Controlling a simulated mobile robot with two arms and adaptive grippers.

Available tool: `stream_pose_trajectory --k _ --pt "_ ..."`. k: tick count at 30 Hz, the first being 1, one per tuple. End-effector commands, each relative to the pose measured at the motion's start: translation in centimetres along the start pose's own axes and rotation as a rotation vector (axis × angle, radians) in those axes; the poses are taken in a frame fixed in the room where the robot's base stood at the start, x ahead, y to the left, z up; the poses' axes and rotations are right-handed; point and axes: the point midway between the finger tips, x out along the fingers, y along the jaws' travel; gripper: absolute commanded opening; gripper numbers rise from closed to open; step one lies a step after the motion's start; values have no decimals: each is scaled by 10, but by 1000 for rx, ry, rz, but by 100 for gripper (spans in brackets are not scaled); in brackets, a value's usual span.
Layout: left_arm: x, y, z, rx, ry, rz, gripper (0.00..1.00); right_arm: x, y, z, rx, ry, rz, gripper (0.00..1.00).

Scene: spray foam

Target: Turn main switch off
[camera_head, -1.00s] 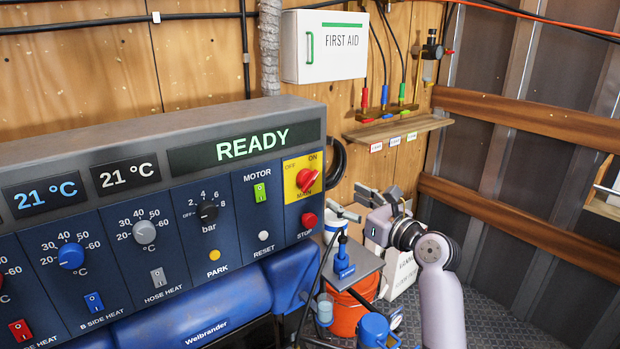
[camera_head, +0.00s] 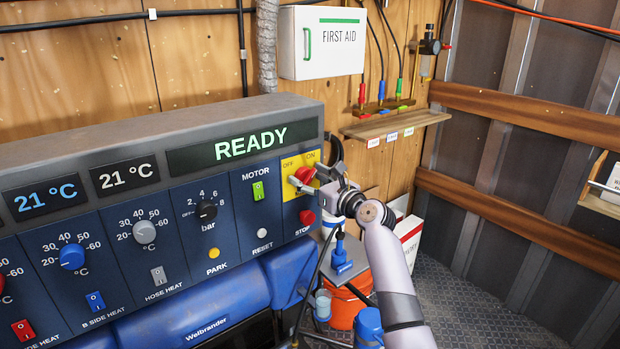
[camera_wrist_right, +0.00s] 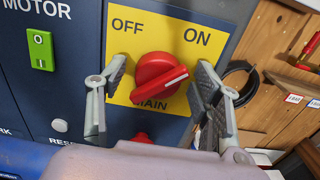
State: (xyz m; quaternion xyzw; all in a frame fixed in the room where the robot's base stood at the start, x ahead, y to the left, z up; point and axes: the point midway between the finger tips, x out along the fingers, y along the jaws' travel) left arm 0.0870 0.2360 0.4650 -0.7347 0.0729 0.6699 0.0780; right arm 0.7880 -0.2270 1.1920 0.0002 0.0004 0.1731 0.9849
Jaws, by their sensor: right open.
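The main switch is a red rotary knob (camera_wrist_right: 158,78) on a yellow plate (camera_wrist_right: 122,48) marked OFF at left and ON at right. Its white pointer line points right and slightly up, on the ON side. In the head view the knob (camera_head: 306,173) is partly hidden by my right gripper (camera_head: 314,180). In the wrist view my right gripper (camera_wrist_right: 160,80) is open, with one finger on each side of the knob. Gaps show between the fingers and the knob. My left gripper is not in view.
The red stop button (camera_head: 306,217) sits just below the yellow plate. The green motor switch (camera_head: 258,191) is to the left. The display (camera_head: 250,145) reads READY. A wooden shelf (camera_head: 395,125) and a black loop (camera_wrist_right: 240,80) are to the right.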

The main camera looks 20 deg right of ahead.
Motion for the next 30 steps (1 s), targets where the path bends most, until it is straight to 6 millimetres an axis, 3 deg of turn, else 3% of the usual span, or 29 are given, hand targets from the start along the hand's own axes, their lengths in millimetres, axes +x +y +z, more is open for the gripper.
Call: stream_pose_trajectory --k 3,22,30 --pt "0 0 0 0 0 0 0 0 0 0 0 0 0 58" --pt "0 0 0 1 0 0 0 0 0 0 0 1 1 16" --pt "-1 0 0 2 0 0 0 0 1 0 -20 1 1 15"
